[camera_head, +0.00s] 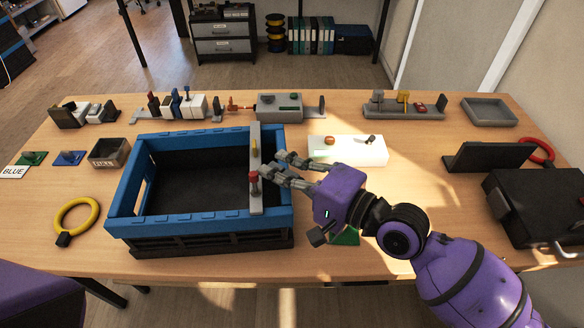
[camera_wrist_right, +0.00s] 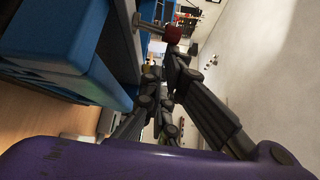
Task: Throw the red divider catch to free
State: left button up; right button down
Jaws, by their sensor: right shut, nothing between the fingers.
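The red divider catch (camera_head: 253,177) is a small red knob on a grey divider bar (camera_head: 257,200), which lies across the right part of a blue and black crate (camera_head: 190,222). My right gripper (camera_head: 271,166) is shut and empty, its fingertips just right of the bar and close to the catch. In the right wrist view the red knob (camera_wrist_right: 173,35) on its metal stem shows just beyond the fingertips (camera_wrist_right: 165,72). I cannot tell whether they touch it. A yellow mark shows on the bar beyond the catch. My left gripper is not in view.
A white box (camera_head: 350,150) with small knobs stands right of the crate. A yellow ring (camera_head: 77,216) lies to the left, and a black case (camera_head: 535,205) stands at the right. Several fixtures line the back of the wooden table (camera_head: 430,200).

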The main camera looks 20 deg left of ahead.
pick_arm(q)
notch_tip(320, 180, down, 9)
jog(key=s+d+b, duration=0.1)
jog(key=b, duration=0.9)
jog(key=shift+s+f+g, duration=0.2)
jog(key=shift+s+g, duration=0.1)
pick_arm(e)
jog(key=n+y, duration=0.1)
jog(key=s+n+y, duration=0.2)
jog(key=n, duration=0.1)
jog(key=shift+d+r+t, duration=0.3)
jog(key=shift+d+r, duration=0.05)
jog(key=shift+r, duration=0.05)
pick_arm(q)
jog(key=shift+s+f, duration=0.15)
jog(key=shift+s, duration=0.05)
